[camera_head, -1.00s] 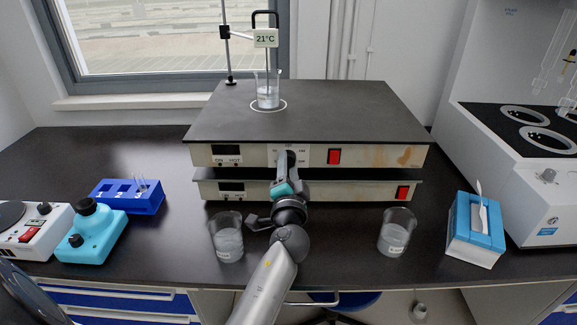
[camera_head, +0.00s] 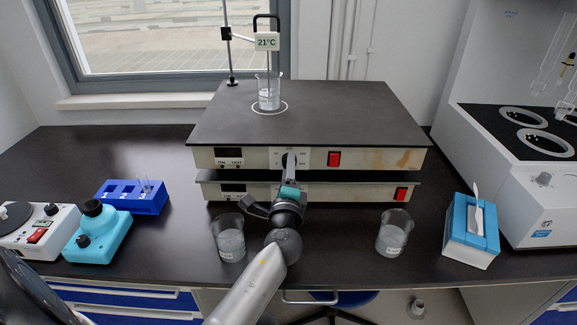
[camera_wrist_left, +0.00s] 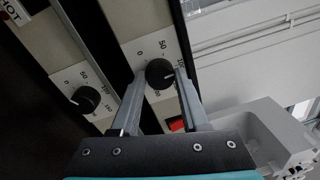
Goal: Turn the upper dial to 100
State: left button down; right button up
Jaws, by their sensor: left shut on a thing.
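The upper dial is a round black knob (camera_wrist_left: 159,72) on a white scale with numbers, on the front of the upper hotplate (camera_head: 251,157). My left gripper (camera_head: 290,160) is at this dial, and in the left wrist view its fingers lie on both sides of the knob, shut on it. The fingers hide part of the scale, and I cannot read the dial's setting clearly. The lower dial (camera_wrist_left: 85,100), another black knob, is free beside it in the left wrist view. My right gripper is not in view.
The lower hotplate (camera_head: 338,190) sits under the upper one. A beaker (camera_head: 268,99) and a 21°C display (camera_head: 267,41) are above the top plate. Beakers (camera_head: 230,243) (camera_head: 393,236) stand left and right of my arm. A tissue box (camera_head: 470,230) is farther right.

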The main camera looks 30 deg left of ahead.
pick_arm(q)
jog(key=shift+r+m, duration=0.2)
jog(key=shift+m, duration=0.2)
jog(key=shift+c, duration=2)
grip_release()
jog(key=shift+f, duration=0.15)
jog(key=b+v, duration=0.1)
jog(key=v, duration=1.4)
jog(key=shift+s, duration=0.1)
